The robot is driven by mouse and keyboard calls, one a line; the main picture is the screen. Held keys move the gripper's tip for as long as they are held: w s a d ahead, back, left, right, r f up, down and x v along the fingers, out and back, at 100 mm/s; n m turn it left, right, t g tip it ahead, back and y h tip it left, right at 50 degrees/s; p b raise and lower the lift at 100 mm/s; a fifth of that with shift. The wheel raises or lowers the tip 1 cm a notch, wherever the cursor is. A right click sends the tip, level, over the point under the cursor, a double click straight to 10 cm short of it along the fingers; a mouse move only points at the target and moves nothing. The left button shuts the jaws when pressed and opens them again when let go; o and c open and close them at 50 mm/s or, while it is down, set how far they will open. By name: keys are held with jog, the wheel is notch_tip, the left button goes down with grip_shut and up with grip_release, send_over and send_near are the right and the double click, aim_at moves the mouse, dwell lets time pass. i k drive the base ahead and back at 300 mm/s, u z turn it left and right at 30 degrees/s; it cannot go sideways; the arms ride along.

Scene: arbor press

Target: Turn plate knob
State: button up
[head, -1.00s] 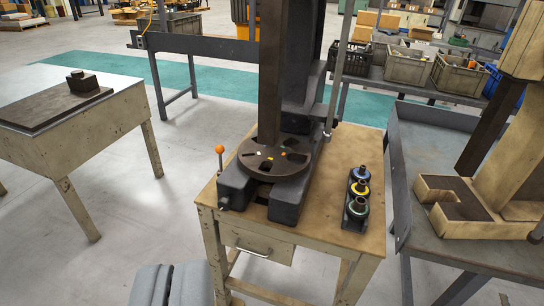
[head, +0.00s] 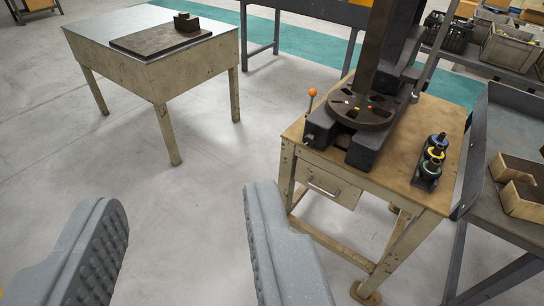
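The arbor press (head: 374,70) stands on a worn wooden table at the right. Its round dark plate (head: 361,112) lies at the foot of the ram and carries small coloured marks. An orange ball knob (head: 312,92) on a thin upright stem stands at the left of the press base. My gripper (head: 188,225) is in the foreground, its two grey ribbed fingers wide apart with nothing between them. It is in front of the press table, to the left of the press and apart from it.
The press table (head: 436,112) has a drawer and bears a rack of coloured ring tools (head: 431,162). Another table (head: 140,60) with a dark block stands at the back left. A grey bench (head: 510,135) is at the right. Floor between the tables is clear.

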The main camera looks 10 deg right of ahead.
aim_at(309, 141)
jog(key=u, duration=0.65)
jog(key=k, duration=0.85)
jog(key=u, duration=0.8)
jog(key=i, duration=0.45)
jog(key=z, duration=0.75)
jog(key=i, duration=1.15)
jog(key=z, duration=0.8)
jog(key=i, duration=0.45)
jog(key=z, duration=0.3)
